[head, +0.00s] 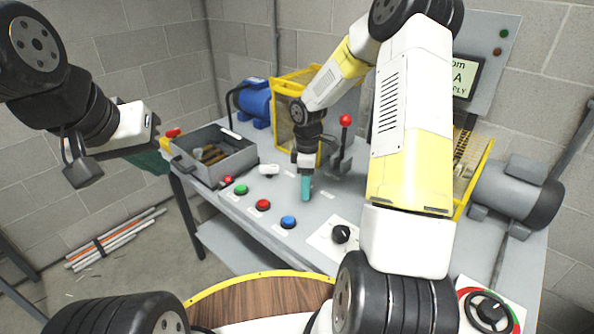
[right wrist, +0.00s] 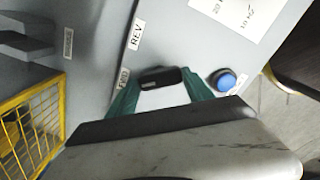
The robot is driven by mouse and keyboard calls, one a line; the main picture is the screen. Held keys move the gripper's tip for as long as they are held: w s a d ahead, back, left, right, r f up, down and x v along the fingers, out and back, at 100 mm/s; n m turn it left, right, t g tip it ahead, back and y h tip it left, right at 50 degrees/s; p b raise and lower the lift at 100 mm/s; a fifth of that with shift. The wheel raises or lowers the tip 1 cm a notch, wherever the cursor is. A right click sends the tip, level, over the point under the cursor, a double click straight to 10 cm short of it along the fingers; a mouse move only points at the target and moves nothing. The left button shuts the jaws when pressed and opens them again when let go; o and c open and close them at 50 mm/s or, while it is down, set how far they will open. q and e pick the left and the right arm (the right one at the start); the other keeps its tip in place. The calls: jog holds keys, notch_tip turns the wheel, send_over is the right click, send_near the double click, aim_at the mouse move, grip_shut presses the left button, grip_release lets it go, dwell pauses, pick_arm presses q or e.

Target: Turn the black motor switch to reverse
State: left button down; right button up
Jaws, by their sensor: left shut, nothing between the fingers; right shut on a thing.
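The black motor switch (right wrist: 160,75) shows in the right wrist view between the teal fingers of my right gripper (right wrist: 160,95). My gripper is shut on it. The switch's left end lies close to the FWD label (right wrist: 122,80); the REV label (right wrist: 136,33) is above it to the left. I cannot tell which setting it points to. In the head view my right gripper (head: 306,188) points down at the bench top and hides the switch. My left gripper (head: 152,162) is shut and empty, off the bench's left end near the grey bin.
A blue button (head: 288,222) sits close to my right gripper, with red (head: 263,205) and green (head: 241,189) buttons to its left. A red-knobbed lever (head: 345,121) stands behind. A black knob (head: 341,234) is on a white plate nearby. A grey bin (head: 183,165) stands at the left.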

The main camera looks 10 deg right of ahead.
jog(key=m, duration=0.4)
jog(key=shift+m, duration=0.3)
jog(key=m, duration=0.3)
jog(key=shift+m, duration=0.3)
jog(key=m, duration=0.4)
jog(key=shift+m, duration=1.9)
jog(key=o, duration=1.4)
jog(key=shift+c, duration=0.2)
jog(key=shift+r, duration=0.15)
